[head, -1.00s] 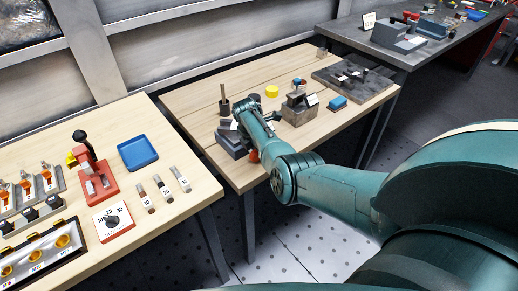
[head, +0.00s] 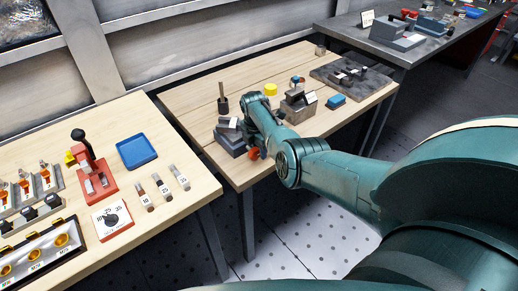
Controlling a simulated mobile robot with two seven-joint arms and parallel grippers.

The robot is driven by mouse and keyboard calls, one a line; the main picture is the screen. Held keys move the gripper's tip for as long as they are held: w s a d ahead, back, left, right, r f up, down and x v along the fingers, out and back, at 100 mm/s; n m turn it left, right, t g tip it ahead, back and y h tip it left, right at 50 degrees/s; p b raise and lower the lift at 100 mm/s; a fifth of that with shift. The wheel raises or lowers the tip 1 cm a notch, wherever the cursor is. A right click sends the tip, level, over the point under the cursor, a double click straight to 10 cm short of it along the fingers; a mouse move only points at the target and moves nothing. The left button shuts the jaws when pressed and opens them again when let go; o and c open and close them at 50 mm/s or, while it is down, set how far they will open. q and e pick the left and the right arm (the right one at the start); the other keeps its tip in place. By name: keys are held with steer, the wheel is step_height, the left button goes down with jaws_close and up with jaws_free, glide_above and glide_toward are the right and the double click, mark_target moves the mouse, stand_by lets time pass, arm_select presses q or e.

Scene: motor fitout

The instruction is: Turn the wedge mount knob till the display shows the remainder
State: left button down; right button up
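The wedge mount (head: 231,143) is a dark grey stepped block near the front left edge of the middle wooden table. A red knob (head: 253,154) shows low at its right side, partly beside my arm. A small light-faced part (head: 228,124) sits on top of the mount; no reading can be made out. My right arm reaches in from the right, and its gripper end (head: 254,99) is just behind and right of the mount, apart from the knob. The fingers are hidden or too small to tell open from shut. My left gripper is not in view.
Nearby on that table are a dark cup with a stick (head: 222,103), a yellow cylinder (head: 271,89), a grey-brown fixture (head: 298,104), a blue block (head: 336,99) and a dark plate (head: 352,76). The left table holds a red press (head: 97,180), a blue tray (head: 136,152) and a dial box (head: 112,220).

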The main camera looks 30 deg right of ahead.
mark_target(256, 148)
steer(key=shift+o, duration=1.3)
step_height(256, 148, up, 13)
steer(key=a, duration=0.1)
steer(key=shift+a, duration=0.15)
stand_by(1.3)
